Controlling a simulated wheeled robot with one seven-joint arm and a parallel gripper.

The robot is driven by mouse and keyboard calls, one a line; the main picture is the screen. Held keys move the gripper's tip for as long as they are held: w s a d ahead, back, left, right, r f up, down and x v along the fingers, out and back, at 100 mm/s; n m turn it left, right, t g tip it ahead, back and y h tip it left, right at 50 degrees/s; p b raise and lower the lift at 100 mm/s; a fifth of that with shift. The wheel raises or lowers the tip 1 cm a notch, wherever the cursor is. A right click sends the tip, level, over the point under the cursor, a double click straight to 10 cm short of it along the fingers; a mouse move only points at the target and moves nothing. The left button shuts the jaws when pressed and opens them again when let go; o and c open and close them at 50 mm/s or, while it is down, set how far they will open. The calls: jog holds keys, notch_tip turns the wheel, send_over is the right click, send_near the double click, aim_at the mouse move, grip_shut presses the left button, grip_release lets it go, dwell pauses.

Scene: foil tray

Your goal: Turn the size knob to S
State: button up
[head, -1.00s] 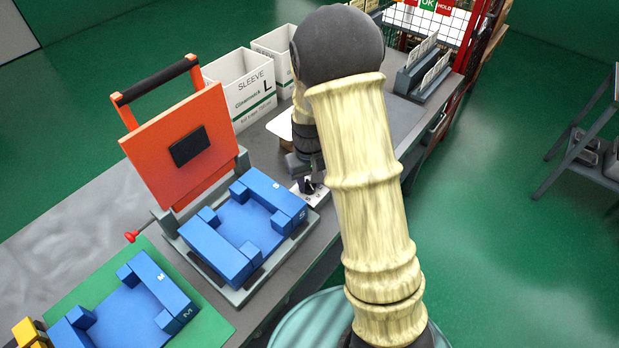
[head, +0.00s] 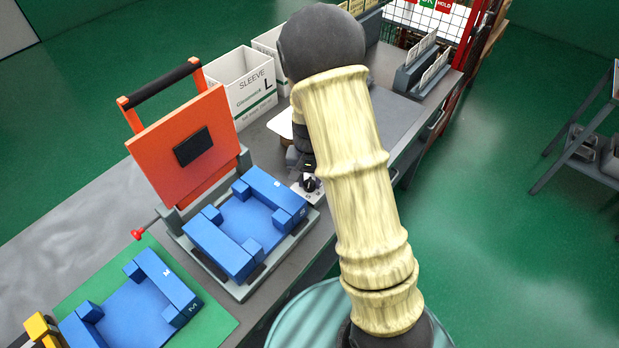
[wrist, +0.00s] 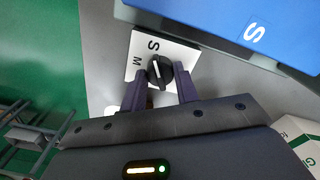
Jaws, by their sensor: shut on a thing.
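The size knob (wrist: 158,72) is a black round dial with a white pointer line, set on a white plate (wrist: 140,44) marked S and M. In the wrist view its line points roughly toward the S; the exact setting is hard to read. My gripper (wrist: 160,80) has its two purple fingers on either side of the knob, shut on it. In the head view the knob (head: 310,184) is small and dark on its plate, beside the blue S nest, with my gripper just above it and partly hidden by my arm.
The blue S nest (head: 205,243) sits on the press base, left of the knob, with the raised orange lid (head: 165,165) behind. A blue M nest (head: 165,275) lies on a green mat at front left. White sleeve boxes (head: 250,102) stand behind.

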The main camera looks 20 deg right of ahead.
aim_at(309, 181)
jog(key=shift+w, duration=0.1)
jog(key=o, duration=1)
notch_tip(309, 181, up, 18)
jog(key=shift+f, duration=0.25)
jog(key=s+f+n+t, duration=0.1)
jog(key=s, duration=0.4)
jog(key=s+f+n, duration=0.2)
jog(key=s, duration=0.3)
jog(key=s+f+n+t, duration=0.1)
jog(key=s, duration=0.3)
jog(key=shift+s+f+n+t, duration=0.2)
jog(key=shift+s+n+t, duration=0.1)
jog(key=shift+s+n, duration=0.1)
